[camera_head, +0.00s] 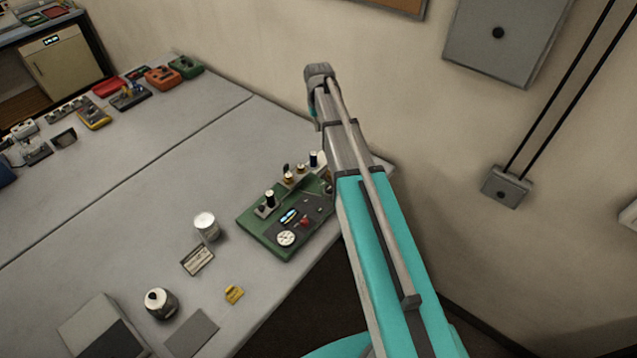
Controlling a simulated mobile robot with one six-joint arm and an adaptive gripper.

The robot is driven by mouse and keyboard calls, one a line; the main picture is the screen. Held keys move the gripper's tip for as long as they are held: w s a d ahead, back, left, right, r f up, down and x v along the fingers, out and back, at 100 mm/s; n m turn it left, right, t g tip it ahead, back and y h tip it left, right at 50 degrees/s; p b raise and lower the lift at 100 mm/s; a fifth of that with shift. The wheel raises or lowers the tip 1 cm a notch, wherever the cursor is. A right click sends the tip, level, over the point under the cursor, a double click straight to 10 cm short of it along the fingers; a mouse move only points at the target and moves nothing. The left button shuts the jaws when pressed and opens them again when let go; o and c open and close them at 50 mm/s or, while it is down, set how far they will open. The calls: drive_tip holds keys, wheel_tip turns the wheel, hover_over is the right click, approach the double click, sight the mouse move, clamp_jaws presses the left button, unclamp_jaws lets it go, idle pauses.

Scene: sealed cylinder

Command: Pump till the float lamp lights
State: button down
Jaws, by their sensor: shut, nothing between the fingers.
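A green panel unit (265,235) sits near the right edge of the grey table, partly hidden on its right by my arm. On its dark face are a round white gauge (286,238), a small lit blue display (289,216) and a red part (304,221). A black-topped knob or handle (270,198) stands upright on its left. Several small brass and dark fittings (290,177) stand along its back. I cannot tell which part is the pump or the float lamp, or whether a lamp is lit. My arm rises across the view; my gripper does not show.
A white-topped can (206,226), a label card (198,260), a yellow tag (234,294) and a dark pot (160,303) stand left of the unit. Several devices line the table's far left. A wall box (504,40) and conduit box (506,187) are right.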

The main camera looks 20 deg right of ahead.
drive_tip(key=shift+s+f, duration=0.1)
idle(0.7)
drive_tip(key=s+a+f+b, duration=0.3)
drive_tip(key=s+f+b, duration=0.6)
drive_tip(key=s, duration=0.3)
drive_tip(key=s+a+f+b, duration=0.3)
drive_tip(key=s+f+b, duration=0.5)
drive_tip(key=s, duration=0.5)
drive_tip(key=shift+f+b, duration=0.4)
drive_tip(key=shift+b, duration=0.1)
drive_tip(key=shift+s, duration=0.1)
